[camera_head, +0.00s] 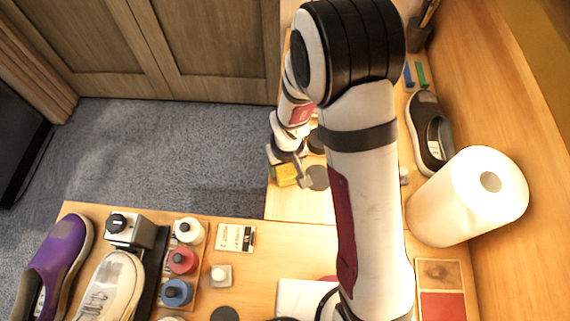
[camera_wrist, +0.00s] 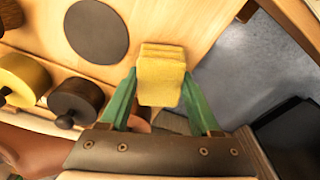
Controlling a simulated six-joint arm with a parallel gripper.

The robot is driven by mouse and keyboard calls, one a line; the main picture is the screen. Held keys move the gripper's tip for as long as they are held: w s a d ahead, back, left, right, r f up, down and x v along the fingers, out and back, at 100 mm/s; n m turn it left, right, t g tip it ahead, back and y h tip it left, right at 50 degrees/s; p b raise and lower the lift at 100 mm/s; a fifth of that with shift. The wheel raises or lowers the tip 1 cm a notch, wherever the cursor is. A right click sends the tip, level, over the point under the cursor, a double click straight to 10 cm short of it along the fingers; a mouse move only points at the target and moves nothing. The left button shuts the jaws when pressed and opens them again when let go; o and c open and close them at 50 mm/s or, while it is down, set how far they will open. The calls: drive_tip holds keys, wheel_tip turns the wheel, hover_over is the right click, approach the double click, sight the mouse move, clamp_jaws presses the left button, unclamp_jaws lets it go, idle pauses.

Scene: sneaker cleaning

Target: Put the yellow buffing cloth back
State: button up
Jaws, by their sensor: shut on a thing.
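The yellow buffing cloth (camera_wrist: 160,82) is a folded, layered block between the two green fingers of my gripper (camera_wrist: 160,73) in the wrist view. My gripper is shut on it. In the head view the cloth (camera_head: 286,175) shows at the left edge of the far wooden table section, with my gripper (camera_head: 284,156) at it. A dark round disc (camera_wrist: 96,31) lies on the wood close beside the cloth in the wrist view. I cannot tell whether the cloth touches the table.
A yellow-topped round pot (camera_wrist: 22,78) and a dark knobbed one (camera_wrist: 75,102) stand near my gripper. A paper roll (camera_head: 445,205) and a dark shoe (camera_head: 428,130) are at the right. A purple shoe (camera_head: 58,262) and bottles (camera_head: 182,260) are at the front left. Open floor lies left of the table.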

sight(287, 172)
drive_tip(key=o, duration=1.2)
wheel_tip(287, 172, up, 12)
drive_tip(key=s, duration=0.1)
drive_tip(key=s+d+r+m, duration=0.4)
drive_tip(key=s+m, duration=0.1)
drive_tip(key=s, duration=0.4)
drive_tip(key=s+d+r+m+g+y, duration=0.1)
drive_tip(key=s+d+r+m, duration=0.4)
drive_tip(key=s, duration=0.4)
drive_tip(key=shift+s+d+r, duration=0.15)
drive_tip(key=shift+s+d, duration=0.15)
drive_tip(key=shift+s, duration=0.05)
